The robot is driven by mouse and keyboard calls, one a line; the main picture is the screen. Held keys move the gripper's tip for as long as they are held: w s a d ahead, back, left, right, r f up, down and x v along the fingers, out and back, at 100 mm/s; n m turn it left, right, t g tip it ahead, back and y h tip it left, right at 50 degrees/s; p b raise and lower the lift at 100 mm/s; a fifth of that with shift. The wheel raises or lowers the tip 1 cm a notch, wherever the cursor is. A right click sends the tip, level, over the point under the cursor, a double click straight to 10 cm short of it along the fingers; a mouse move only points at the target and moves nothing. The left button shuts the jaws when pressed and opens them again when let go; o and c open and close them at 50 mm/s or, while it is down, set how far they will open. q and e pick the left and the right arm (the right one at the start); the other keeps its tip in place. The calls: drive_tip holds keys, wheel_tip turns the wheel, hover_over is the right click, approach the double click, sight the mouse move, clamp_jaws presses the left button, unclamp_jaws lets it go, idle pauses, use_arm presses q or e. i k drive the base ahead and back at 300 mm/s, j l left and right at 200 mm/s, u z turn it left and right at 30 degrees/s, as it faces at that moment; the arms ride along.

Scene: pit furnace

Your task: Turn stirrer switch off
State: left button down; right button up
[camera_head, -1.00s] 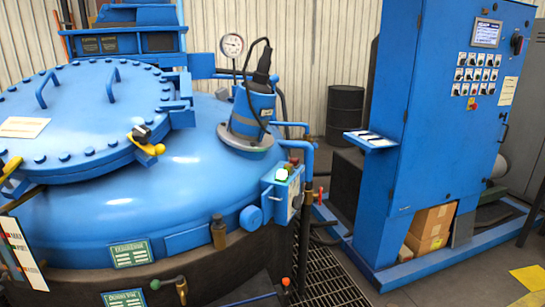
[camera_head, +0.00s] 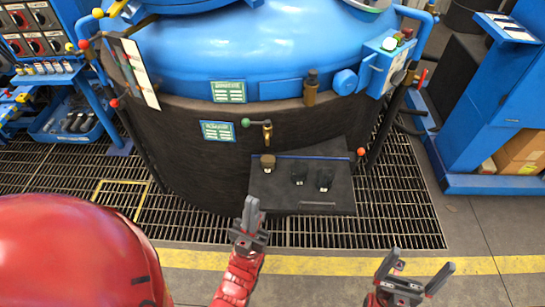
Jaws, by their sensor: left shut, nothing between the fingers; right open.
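No readable label shows which switch is the stirrer's. My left gripper (camera_head: 251,205) is shut and empty, pointing up just in front of a dark pedestal. My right gripper (camera_head: 417,268) is open and empty at the bottom right. Neither gripper touches a switch.
The dark pedestal (camera_head: 325,200) with several small knobs juts from the vessel's base. A small valve with a green handle (camera_head: 246,122) is above it. Floor grating (camera_head: 210,205) surrounds the base, with a yellow line (camera_head: 340,265) in front. A blue cabinet (camera_head: 490,130) stands right.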

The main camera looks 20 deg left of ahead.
sight(396, 79)
drive_tip(key=l+u, duration=0.1)
drive_tip(key=u, duration=0.6)
drive_tip(key=i+l+u, duration=0.15)
drive_tip(key=l+u, duration=0.3)
drive_tip(key=l, duration=0.35)
drive_tip(key=l+u, duration=0.5)
drive_tip(key=l, duration=1.35)
drive_tip(key=k+l+u, duration=0.1)
drive_tip(key=l, duration=1)
